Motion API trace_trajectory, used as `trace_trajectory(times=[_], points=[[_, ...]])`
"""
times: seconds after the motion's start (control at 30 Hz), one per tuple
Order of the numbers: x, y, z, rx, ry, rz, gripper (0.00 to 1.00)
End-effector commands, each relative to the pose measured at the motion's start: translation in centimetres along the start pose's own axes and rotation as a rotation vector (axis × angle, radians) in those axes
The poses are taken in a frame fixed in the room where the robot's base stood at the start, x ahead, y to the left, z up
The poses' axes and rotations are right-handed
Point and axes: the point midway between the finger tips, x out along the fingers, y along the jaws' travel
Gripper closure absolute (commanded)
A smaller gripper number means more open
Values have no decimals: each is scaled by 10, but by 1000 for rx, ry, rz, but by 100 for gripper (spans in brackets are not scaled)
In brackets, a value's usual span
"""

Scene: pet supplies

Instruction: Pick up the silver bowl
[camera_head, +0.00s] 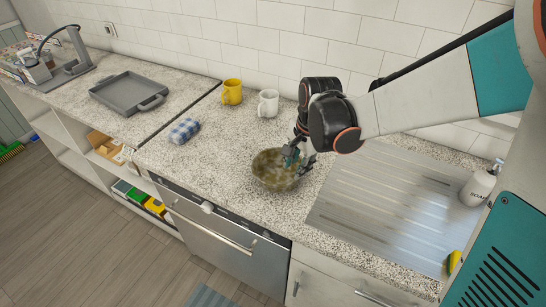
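The bowl (268,176) is round, shiny and grey-brown. It stands upright on the speckled counter, just left of the ribbed metal drainboard. My gripper (299,162) reaches down from the upper right to the bowl's right rim. One finger appears over the inside of the bowl and the other outside, close to the rim. Whether the fingers press on the rim cannot be told from this view. The gripper hides part of the bowl's right and back edge.
A white mug (268,105) and a yellow mug (232,92) stand near the wall. A blue checked cloth (184,130) lies left of the bowl. A grey tray (128,95) is farther left.

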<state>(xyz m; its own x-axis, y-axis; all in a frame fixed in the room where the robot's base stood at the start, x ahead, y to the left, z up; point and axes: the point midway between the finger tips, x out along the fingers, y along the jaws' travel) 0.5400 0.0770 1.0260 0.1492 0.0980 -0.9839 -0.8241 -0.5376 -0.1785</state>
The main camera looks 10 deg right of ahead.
Motion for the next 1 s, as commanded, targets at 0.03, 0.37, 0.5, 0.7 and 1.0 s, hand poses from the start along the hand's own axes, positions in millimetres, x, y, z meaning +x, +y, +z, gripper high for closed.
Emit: trace_trajectory(times=[0.03, 0.37, 0.5, 0.7, 1.0], points=[[13, 0, 0, 0, 0, 0, 71], [38, 1, 0, 0, 0, 0, 71], [50, 3, -3, -1, 0, 0, 71], [80, 6, -7, -2, 0, 0, 71], [88, 6, -7, -1, 0, 0, 71]])
